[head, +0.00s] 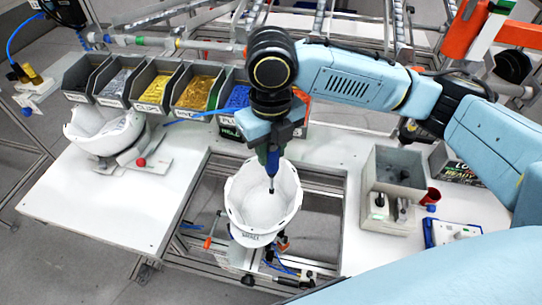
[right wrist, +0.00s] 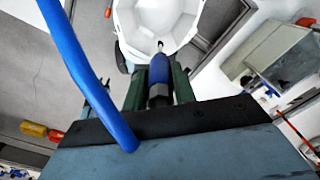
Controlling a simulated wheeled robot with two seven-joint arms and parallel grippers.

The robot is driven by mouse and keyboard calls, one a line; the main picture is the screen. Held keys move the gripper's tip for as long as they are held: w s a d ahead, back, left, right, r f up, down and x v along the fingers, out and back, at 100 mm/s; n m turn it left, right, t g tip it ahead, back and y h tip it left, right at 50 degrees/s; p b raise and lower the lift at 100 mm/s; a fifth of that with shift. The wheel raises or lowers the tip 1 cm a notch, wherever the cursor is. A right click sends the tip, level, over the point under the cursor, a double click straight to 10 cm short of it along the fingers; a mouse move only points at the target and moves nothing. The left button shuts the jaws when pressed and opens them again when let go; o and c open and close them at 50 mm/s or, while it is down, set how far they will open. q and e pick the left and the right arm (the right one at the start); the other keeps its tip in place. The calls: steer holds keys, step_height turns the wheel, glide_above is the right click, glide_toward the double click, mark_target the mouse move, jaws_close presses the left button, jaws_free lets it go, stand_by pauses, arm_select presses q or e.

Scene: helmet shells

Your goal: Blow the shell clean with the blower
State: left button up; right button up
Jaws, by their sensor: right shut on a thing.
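The white helmet shell (head: 262,203) sits open side up on a holder in the opening of the table, at the middle of the head view. It also shows at the top of the right wrist view (right wrist: 158,22). My right gripper (head: 272,157) is shut on the blue blower (right wrist: 159,75), which points down over the shell. A blue hose (right wrist: 85,70) crosses the right wrist view. My left gripper is not in view.
A second white shell (head: 103,132) rests on a stand at the left. Labelled bins (head: 196,90) with small parts line the back. A grey box (head: 397,172), a red cup (head: 431,196) and a blue-white tray (head: 452,233) stand at the right. The left front tabletop (head: 110,205) is clear.

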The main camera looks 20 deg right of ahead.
steer(key=shift+r, duration=3.1)
